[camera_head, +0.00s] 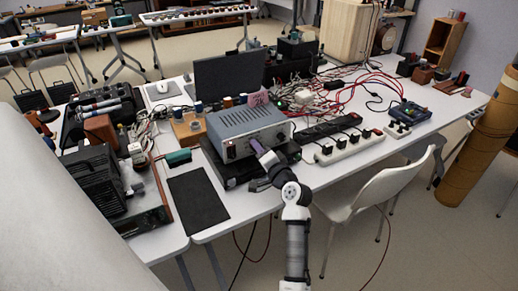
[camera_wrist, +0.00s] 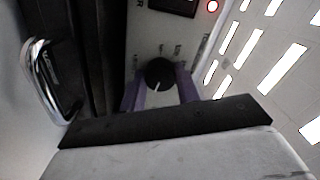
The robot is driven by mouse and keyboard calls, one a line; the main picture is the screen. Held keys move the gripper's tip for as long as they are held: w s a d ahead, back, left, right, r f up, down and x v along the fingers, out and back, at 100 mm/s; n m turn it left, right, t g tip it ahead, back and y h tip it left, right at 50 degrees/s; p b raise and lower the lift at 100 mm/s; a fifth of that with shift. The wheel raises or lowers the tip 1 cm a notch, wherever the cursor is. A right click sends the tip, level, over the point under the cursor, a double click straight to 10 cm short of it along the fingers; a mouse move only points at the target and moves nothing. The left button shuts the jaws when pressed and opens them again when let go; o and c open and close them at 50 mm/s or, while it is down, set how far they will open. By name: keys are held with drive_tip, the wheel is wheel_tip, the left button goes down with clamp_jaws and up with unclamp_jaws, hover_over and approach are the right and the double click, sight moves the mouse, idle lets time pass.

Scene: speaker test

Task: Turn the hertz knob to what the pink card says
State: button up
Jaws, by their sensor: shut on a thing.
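The grey-blue instrument box (camera_head: 240,119) stands on the table with its front panel towards my arm. A small pink card (camera_head: 258,98) sits at its top rear; its writing is too small to read. In the wrist view a round black knob (camera_wrist: 160,70) with a white pointer mark is on the panel (camera_wrist: 148,40). My gripper (camera_wrist: 160,92) has its purple fingers on both sides of this knob, shut on it. The pointer mark points down, slightly left, in that view. In the head view my gripper (camera_head: 260,149) is at the panel and hides the knob.
A dark flat unit (camera_head: 228,172) lies under the box. White power strips (camera_head: 345,149) with black plugs lie to the right, and red cables beyond. A black mat (camera_head: 198,197) lies at the left front. A white chair (camera_head: 382,190) stands right of my arm.

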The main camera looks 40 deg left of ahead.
idle(0.4)
drive_tip(key=o, duration=1)
drive_tip(key=shift+c, duration=0.2)
drive_tip(key=shift+d, duration=0.1)
drive_tip(key=b+v, duration=0.3)
drive_tip(key=v, duration=1)
drive_tip(key=shift+s+d, duration=0.2)
drive_tip(key=shift+d, duration=0.1)
